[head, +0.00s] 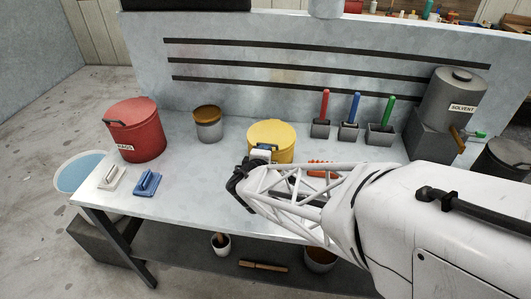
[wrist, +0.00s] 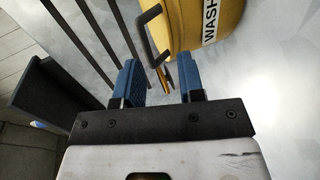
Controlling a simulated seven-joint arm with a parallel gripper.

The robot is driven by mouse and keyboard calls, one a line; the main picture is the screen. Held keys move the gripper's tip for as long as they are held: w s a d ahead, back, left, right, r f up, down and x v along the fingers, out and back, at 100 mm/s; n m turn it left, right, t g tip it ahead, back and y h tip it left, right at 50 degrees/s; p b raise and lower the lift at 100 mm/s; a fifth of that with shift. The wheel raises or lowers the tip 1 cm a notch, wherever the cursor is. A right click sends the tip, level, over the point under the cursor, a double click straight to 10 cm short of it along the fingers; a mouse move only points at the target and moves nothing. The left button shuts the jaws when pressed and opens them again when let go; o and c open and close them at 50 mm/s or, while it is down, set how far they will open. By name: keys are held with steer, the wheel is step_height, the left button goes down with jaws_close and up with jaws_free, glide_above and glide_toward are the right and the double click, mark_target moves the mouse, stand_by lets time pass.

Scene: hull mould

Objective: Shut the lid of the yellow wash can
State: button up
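The yellow wash can (head: 280,135) stands on the bench in the middle of the head view. Its round yellow lid shows from above, with a dark handle at the front. I cannot tell how far the lid stands open. In the wrist view the yellow can (wrist: 190,22), part of its WASH label and its dark handle (wrist: 150,35) show. My gripper (wrist: 162,78) is open, its blue fingers apart, with the handle just ahead of the fingertips. In the head view my gripper (head: 247,178) is at the can's front left, partly hiding its lower side.
Red, blue and green-handled tools stand behind at right, near a grey SOLVENT drum (head: 452,92). A small orange thing (wrist: 166,80) shows between my fingers.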

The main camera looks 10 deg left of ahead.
steer(key=shift+v, duration=2.15)
steer(key=s+d+r+m+g+h, duration=0.25)
steer(key=d+r+m, duration=0.25)
steer(key=d, duration=0.6)
steer(key=s+d+r+m+g+h, duration=0.2)
steer(key=d+r+m+g+h, duration=0.3)
steer(key=d, duration=0.6)
steer(key=s+d+r+m+g+y, duration=0.2)
steer(key=s+d+r+m+y, duration=0.1)
steer(key=s, duration=0.5)
steer(key=s+d+r+m+g+y, duration=0.2)
steer(key=s+d+r+m+y, duration=0.1)
steer(key=s, duration=0.6)
steer(key=shift+d+m+y, duration=0.75)
steer(key=shift+m, duration=0.25)
steer(key=shift+r, duration=0.1)
